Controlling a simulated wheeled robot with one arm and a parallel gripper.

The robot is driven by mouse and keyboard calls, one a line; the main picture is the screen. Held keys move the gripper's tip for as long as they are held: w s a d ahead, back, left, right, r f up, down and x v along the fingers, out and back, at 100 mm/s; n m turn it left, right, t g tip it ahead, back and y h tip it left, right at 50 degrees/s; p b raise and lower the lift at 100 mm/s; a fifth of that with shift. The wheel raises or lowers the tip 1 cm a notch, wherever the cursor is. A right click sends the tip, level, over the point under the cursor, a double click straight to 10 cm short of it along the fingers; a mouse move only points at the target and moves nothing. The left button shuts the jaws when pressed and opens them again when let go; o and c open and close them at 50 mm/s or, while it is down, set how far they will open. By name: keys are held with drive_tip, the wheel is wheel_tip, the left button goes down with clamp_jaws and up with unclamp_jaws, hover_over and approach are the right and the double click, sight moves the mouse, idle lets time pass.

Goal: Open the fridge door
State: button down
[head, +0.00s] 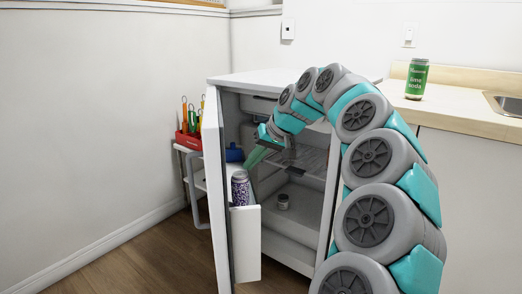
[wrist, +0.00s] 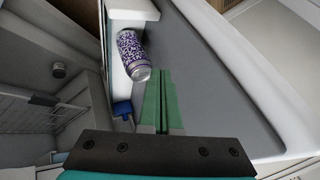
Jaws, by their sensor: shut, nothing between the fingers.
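The white fridge (head: 283,78) stands against the wall with its door (head: 213,160) swung open toward the left and front. A grey handle (head: 195,190) shows on the door's outer side. My gripper (head: 252,163) reaches into the opening, beside the inner face of the door. In the wrist view my gripper's green fingers (wrist: 165,75) are shut together and empty, lying over the grey inner door panel (wrist: 215,75). A purple patterned can (head: 240,187) stands in the white door bin (head: 247,240); it also shows in the wrist view (wrist: 132,55), close to the fingertips.
A blue item (head: 234,153) sits by the door's inside. A small jar (head: 283,201) stands inside the fridge. A red tool holder (head: 187,140) is behind the door at left. A green can (head: 416,78) stands on the counter (head: 455,100). Floor at front left is clear.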

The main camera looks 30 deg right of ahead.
drive_tip(key=shift+w+a+f, duration=0.1)
drive_tip(key=shift+w+a, duration=0.25)
drive_tip(key=shift+a, duration=0.3)
drive_tip(key=shift+w+a+f, duration=0.15)
drive_tip(key=shift+w+a, duration=0.2)
drive_tip(key=shift+a, duration=0.35)
drive_tip(key=shift+w+a+f, duration=0.1)
drive_tip(key=shift+w+a, duration=0.25)
drive_tip(key=shift+a, duration=0.3)
drive_tip(key=shift+a, duration=0.1)
